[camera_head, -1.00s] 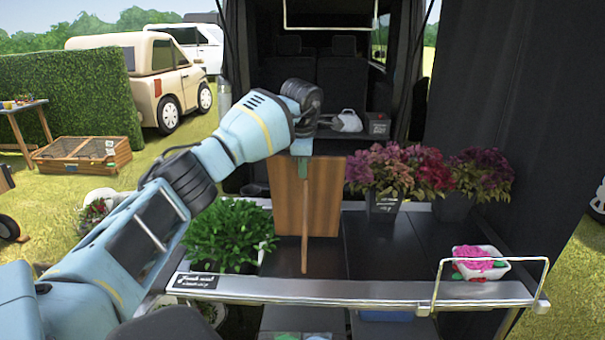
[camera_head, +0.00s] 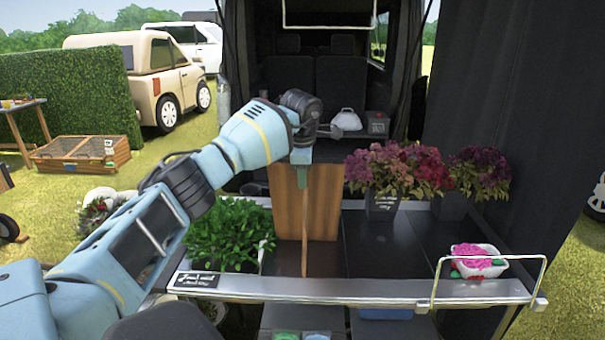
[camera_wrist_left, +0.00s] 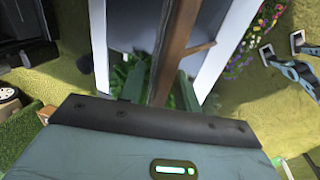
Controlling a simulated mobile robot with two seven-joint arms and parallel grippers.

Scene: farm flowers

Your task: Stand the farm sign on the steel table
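The farm sign (camera_head: 288,205) is a brown wooden board with a thin wooden leg in front of it. It is upright over the dark top of the table, which has a steel front rim (camera_head: 350,288). My left gripper (camera_head: 303,176) is shut on the top of the sign, above the leg. I cannot tell whether the sign's lower ends touch the table. In the left wrist view, a brown wooden strip of the sign (camera_wrist_left: 177,45) runs between the fingers of my left gripper (camera_wrist_left: 160,88). My right gripper is not in view.
A leafy green plant (camera_head: 222,235) stands close left of the sign. Potted purple-red flowers (camera_head: 385,170) stand at the back right. A white tray with pink contents (camera_head: 478,262) is at the front right, beside a wire rail (camera_head: 490,258). The table is bare between sign and tray.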

